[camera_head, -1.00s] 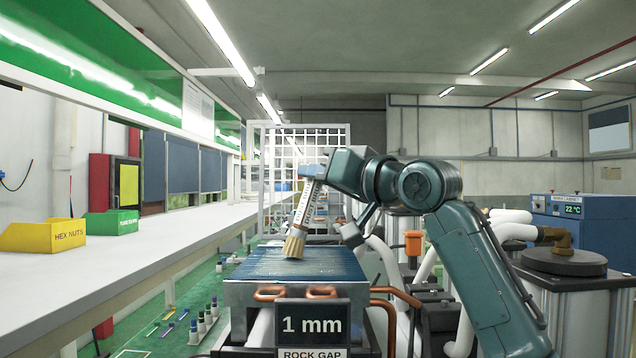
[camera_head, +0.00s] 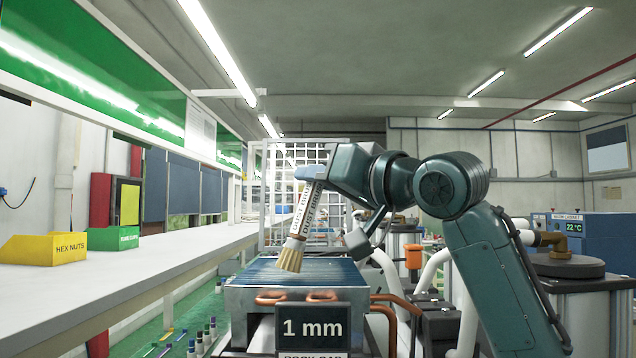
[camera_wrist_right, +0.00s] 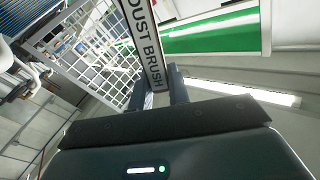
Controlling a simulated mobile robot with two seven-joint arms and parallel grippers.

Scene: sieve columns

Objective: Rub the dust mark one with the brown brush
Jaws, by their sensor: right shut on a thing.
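The brush (camera_head: 304,219) has a white handle lettered DUST BRUSH and pale brown bristles (camera_head: 290,257). My right gripper (camera_head: 314,182) is shut on the upper part of its handle. The brush hangs tilted, bristles down and to the left, over the blue finned top (camera_head: 335,272) of a metal block. I cannot tell whether the bristles touch the fins. In the right wrist view the lettered handle (camera_wrist_right: 142,42) runs up from between the fingers (camera_wrist_right: 157,88); the bristles are out of that view. I cannot make out a dust mark. My left gripper is not in view.
A sign reading 1 mm (camera_head: 313,328) and copper pipes (camera_head: 272,297) stand at the block's front. A white bench (camera_head: 130,270) with a yellow bin (camera_head: 42,250) and a green bin (camera_head: 112,239) runs along the left. A white mesh rack (camera_head: 285,165) stands behind.

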